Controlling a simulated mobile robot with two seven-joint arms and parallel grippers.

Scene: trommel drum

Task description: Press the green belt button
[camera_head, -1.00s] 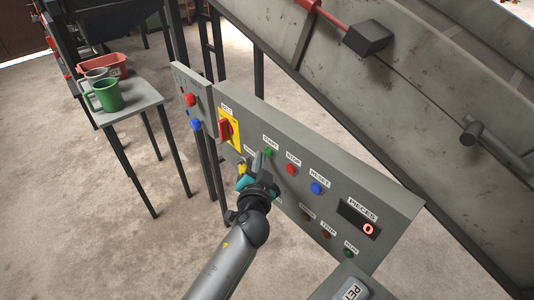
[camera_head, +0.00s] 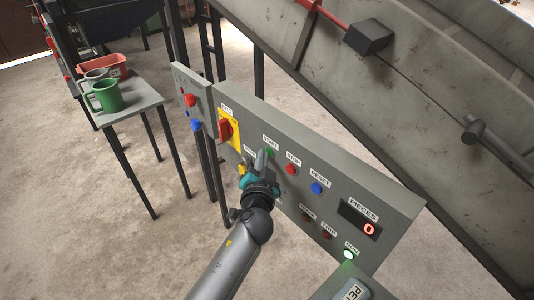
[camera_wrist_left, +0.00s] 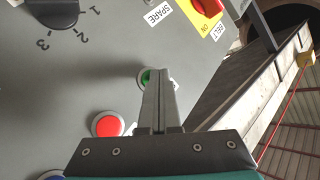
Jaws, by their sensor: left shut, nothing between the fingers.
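The green button (camera_head: 269,151), under a START label, is on the grey sloping control panel (camera_head: 330,185). My left gripper (camera_head: 260,158) is shut and empty, with its fingertips at the green button. In the left wrist view the shut fingertips (camera_wrist_left: 160,77) cover the right part of the green button (camera_wrist_left: 144,76). Whether they touch it or the button is pushed in, I cannot tell. A green lamp (camera_head: 348,254) low on the panel is lit. My right gripper is not in view.
The red STOP button (camera_head: 292,169) and blue RESET button (camera_head: 316,188) are close to the right of START. A yellow plate with a red switch (camera_head: 226,130) is to its left. The piece counter (camera_head: 362,226) reads 0. A small table (camera_head: 140,105) with jugs stands left.

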